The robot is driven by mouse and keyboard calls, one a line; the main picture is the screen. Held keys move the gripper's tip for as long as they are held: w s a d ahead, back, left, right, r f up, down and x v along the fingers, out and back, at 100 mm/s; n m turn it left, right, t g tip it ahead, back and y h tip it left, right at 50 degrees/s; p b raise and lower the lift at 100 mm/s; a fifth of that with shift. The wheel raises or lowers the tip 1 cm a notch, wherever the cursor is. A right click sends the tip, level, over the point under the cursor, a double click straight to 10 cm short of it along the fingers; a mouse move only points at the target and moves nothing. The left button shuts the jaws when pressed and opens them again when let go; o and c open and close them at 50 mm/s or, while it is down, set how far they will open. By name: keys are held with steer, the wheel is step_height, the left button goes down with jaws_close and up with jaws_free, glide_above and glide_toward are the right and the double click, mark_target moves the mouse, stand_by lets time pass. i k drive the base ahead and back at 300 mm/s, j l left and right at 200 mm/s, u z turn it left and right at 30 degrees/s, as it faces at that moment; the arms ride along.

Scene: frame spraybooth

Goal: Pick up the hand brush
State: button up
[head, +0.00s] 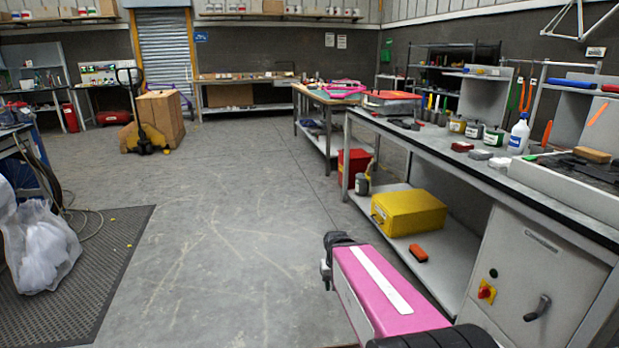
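The likeliest hand brush is a tan, wooden-looking block (592,155) at the right end of the long bench. A thin green handle-like piece (543,155) lies just left of it, and I cannot tell whether the two are joined. An orange block with a dark underside (418,252) lies on the bench's lower shelf; I cannot tell if it is a brush. My pink arm reaches in from the bottom, left of the bench. My gripper (330,262) seems to be the dark end, well away from both blocks; its fingers are not clear.
The long bench (451,147) carries a white bottle (519,133), several tins and small blocks. A yellow box (408,212) stands on its lower shelf. A red bin (354,168) is beyond. The middle floor is clear; a dark mat (110,255) and clear bag (45,250) are left.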

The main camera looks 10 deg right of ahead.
mark_target(420, 254)
steer(key=i+j+z, duration=0.1)
steer(key=i+z, duration=0.2)
steer(key=i, duration=0.25)
steer(key=i+j+z, duration=0.3)
steer(key=i, duration=0.25)
steer(key=i+j+z, duration=0.3)
steer(key=i, duration=0.25)
steer(key=i+j+z, duration=0.25)
steer(key=z, duration=0.15)
steer(key=i+j+z, duration=0.25)
steer(key=z, duration=0.2)
steer(key=i+j+z, duration=0.15)
steer(key=j+z, duration=0.25)
steer(key=i+j+z, duration=0.1)
steer(key=j+z, duration=0.5)
steer(key=j, duration=0.45)
steer(key=i, duration=0.05)
